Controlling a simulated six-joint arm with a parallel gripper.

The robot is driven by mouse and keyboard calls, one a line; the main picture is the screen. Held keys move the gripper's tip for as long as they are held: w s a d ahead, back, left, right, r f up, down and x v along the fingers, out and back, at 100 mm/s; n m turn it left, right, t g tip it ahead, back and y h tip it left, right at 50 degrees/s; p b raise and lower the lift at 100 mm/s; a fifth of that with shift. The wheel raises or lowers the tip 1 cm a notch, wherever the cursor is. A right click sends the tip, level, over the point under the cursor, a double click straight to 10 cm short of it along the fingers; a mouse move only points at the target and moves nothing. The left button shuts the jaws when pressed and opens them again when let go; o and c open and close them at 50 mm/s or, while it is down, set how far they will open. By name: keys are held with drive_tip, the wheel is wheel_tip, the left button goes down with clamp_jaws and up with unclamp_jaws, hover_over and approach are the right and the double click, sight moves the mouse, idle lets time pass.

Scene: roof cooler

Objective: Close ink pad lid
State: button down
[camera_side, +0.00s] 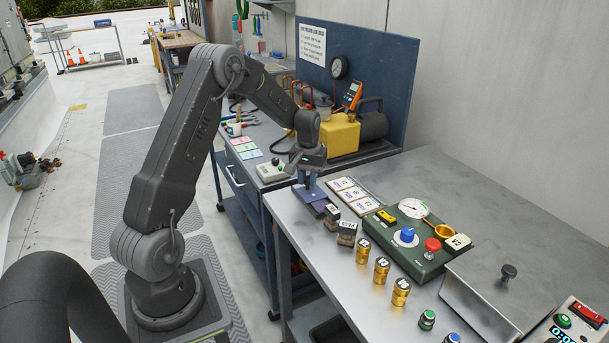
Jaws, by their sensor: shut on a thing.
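The ink pad (319,206) is a small, flat, dark blue-purple box near the back left corner of the grey metal worktop. My gripper (309,187) points down over its back part and is shut on the lid (301,193). The fingers partly cover the lid. I cannot tell the lid's exact angle at this size.
Two small stamps (346,233) stand just in front of the pad. White cards (347,189) lie to its right. The worktop's front left is clear.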

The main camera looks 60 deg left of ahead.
sight(317, 199)
drive_tip(key=d, duration=0.5)
drive_tip(key=shift+d, duration=0.4)
drive_tip(key=c, duration=1)
unclamp_jaws()
wheel_tip(317, 199, up, 14)
drive_tip(key=shift+f, duration=0.1)
